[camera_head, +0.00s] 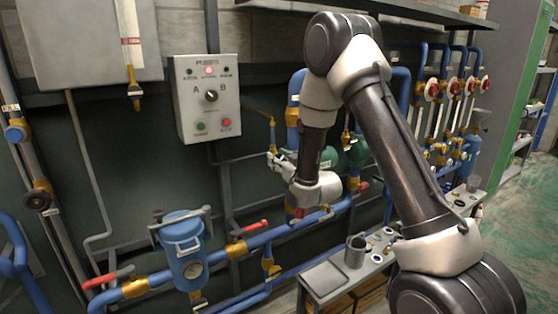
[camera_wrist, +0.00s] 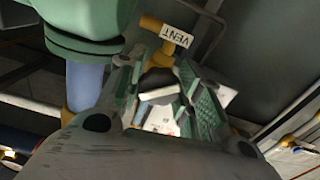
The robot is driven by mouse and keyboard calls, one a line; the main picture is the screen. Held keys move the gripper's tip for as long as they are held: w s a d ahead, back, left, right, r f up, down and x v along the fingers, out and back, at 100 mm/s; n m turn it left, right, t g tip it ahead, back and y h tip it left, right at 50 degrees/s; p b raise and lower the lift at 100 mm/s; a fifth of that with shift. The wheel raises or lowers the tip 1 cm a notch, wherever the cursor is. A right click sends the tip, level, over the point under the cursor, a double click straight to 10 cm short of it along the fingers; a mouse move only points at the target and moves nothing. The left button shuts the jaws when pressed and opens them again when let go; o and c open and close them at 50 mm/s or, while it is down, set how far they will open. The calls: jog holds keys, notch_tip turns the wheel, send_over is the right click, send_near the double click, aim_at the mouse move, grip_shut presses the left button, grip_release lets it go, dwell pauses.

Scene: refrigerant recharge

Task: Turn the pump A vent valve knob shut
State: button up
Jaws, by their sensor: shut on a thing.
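The pump A vent valve knob (camera_wrist: 158,83) is a dark, rounded piece in the wrist view, below a brass fitting (camera_wrist: 158,27) with a white tag reading VENT (camera_wrist: 178,37). My gripper (camera_wrist: 168,78) has its green-padded fingers on either side of the knob and is shut on it. The fingers hide part of the knob, and its exact angle is hard to tell. In the head view my gripper (camera_head: 275,158) is at the lower end of a thin brass-and-blue vent line (camera_head: 272,130). The knob itself is too small to make out there.
A green pump body (camera_wrist: 85,25) is close at the left in the wrist view. A control box (camera_head: 207,97) with an A/B selector is on the wall. Blue piping with a red-handled valve (camera_head: 249,229) runs below, and a bench (camera_head: 325,278) stands lower right.

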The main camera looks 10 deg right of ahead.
jog(key=m, duration=0.4)
jog(key=shift+m, duration=1.8)
jog(key=o, duration=1)
jog(key=shift+o, duration=0.2)
jog(key=v, duration=0.7)
jog(key=shift+s, duration=0.25)
